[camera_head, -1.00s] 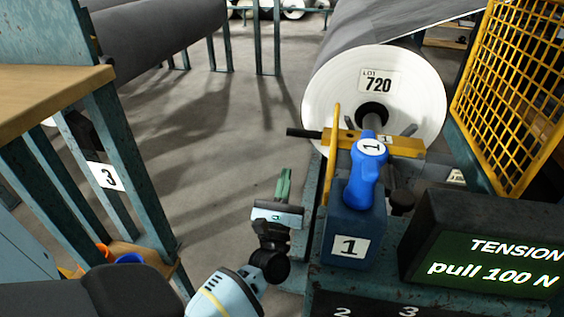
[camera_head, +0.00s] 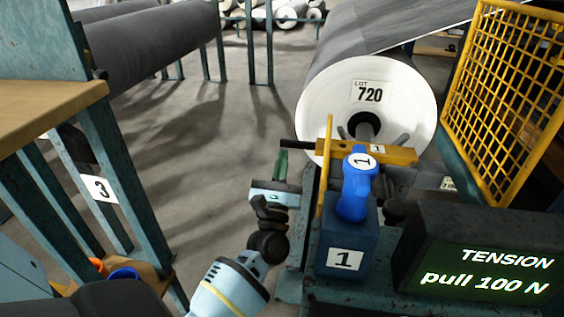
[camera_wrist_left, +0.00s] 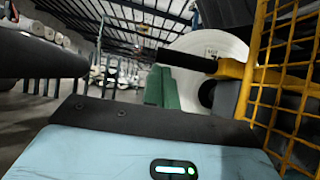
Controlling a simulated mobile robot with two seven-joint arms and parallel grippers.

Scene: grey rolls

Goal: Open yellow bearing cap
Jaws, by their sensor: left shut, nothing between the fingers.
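The yellow bearing cap (camera_head: 396,154) lies across the roll's shaft in front of the white roll end. Its black handle (camera_head: 300,147) sticks out to the left. My left gripper (camera_head: 281,152) is shut and empty, its green fingers pointing up with their tips just below the handle's free end in the picture. In the left wrist view the green fingers (camera_wrist_left: 162,80) also show just under the black handle (camera_wrist_left: 188,60), with the yellow cap (camera_wrist_left: 232,72) to the right. I cannot tell whether they touch. My right gripper is out of view.
A tension display (camera_head: 490,265) reads "pull 100 N". A yellow mesh guard (camera_head: 500,95) stands at right. A yellow bar (camera_head: 327,170) rises beside the handle. Open floor lies left.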

